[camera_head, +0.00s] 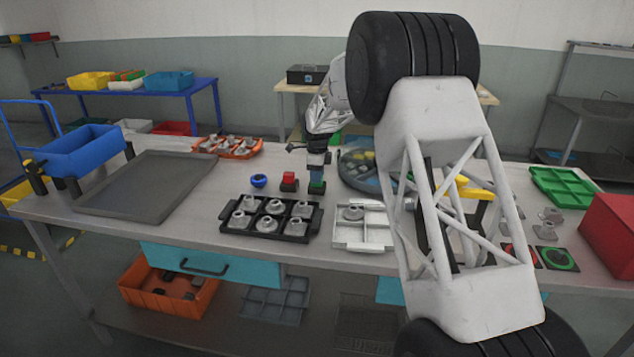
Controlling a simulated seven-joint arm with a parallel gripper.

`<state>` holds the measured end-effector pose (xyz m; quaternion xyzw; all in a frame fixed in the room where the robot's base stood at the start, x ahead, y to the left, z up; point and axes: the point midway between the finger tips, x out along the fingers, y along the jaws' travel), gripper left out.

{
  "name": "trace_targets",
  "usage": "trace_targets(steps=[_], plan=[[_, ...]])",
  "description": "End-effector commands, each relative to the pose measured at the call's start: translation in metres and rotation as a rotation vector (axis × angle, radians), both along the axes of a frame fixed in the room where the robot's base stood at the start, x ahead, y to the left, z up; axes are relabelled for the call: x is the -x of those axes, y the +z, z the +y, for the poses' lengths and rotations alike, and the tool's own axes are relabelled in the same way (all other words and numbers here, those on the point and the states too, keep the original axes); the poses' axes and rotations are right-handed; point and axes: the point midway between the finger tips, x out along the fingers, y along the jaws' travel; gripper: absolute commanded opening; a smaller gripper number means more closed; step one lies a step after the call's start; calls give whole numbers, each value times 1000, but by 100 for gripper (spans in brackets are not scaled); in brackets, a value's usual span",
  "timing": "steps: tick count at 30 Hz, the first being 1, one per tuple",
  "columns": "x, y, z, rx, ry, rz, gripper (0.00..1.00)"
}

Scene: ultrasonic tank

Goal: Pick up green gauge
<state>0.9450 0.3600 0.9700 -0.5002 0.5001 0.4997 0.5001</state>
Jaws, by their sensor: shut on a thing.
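The green gauge (317,187) is a small block with a green body and a dark base, on the grey workbench near its middle. My gripper (317,172) reaches down to it from above and is shut on it. The fingers cover its upper part. The gauge appears upright and at bench level; I cannot tell whether its base touches the bench.
A red block (289,182) and a blue ring-shaped piece (259,181) stand close to the left. A black tray (247,232) of metal parts and a white compartment tray (362,246) lie in front. A round grey-blue tray (352,176) is just right.

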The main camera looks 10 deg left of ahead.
Motion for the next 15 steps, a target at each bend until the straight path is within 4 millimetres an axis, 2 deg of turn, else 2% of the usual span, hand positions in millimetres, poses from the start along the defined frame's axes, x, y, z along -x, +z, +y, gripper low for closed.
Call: trace_targets(steps=[8, 15], plan=[[0, 2, 0, 0, 0, 0, 7], [0, 15, 0, -1, 0, -2, 7]])
